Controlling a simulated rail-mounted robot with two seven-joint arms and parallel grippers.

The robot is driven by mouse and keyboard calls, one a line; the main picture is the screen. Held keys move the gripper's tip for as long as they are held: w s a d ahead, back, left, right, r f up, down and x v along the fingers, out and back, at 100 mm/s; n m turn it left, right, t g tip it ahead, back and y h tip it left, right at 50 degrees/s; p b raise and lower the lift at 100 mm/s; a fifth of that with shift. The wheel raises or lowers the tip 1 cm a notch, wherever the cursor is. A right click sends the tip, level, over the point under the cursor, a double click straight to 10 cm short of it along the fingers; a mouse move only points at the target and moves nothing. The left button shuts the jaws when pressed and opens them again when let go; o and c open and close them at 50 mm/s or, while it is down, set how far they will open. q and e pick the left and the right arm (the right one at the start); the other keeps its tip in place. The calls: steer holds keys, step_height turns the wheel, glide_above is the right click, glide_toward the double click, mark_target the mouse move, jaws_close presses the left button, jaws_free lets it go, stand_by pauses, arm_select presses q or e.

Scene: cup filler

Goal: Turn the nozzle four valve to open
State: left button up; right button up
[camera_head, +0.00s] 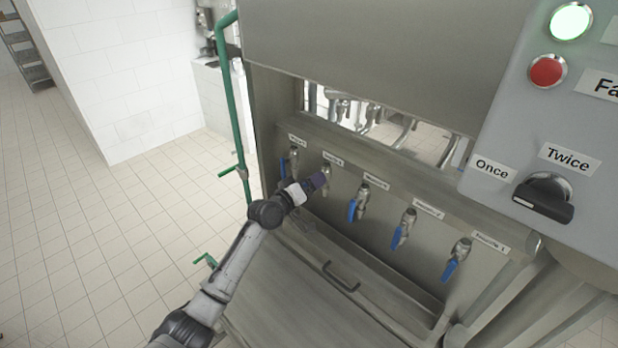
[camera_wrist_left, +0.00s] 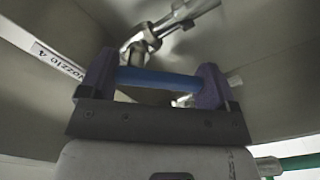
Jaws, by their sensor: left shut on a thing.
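The nozzle four valve (camera_head: 326,170) is the second from the left in a row on the steel panel. My right gripper is not in view.
Other blue-handled valves stand close by: one (camera_head: 294,158) to the left, and three to the right, the nearest (camera_head: 359,203) with its handle hanging down. A steel trough (camera_head: 395,292) with a handle (camera_head: 341,278) is below. A green pipe (camera_head: 231,95) runs up at the left.

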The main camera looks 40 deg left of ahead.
arm_select(q)
steer(key=n+p, duration=0.1)
steer(key=n, duration=0.1)
steer(key=n+p, duration=0.1)
steer(key=n, duration=0.1)
steer(key=shift+d+f+n, duration=0.15)
steer(key=shift+d+n, duration=0.15)
steer(key=shift+d, duration=0.05)
steer(key=n+p, duration=0.1)
steer(key=n, duration=0.2)
steer(key=shift+d+f+p, duration=0.15)
steer(key=shift+d+p, duration=0.2)
steer(key=shift+s+n, duration=0.1)
steer(key=shift+n, duration=0.4)
steer(key=shift+d+f+n+p, duration=0.1)
steer(key=shift+n+p, duration=0.2)
steer(key=o, duration=0.8)
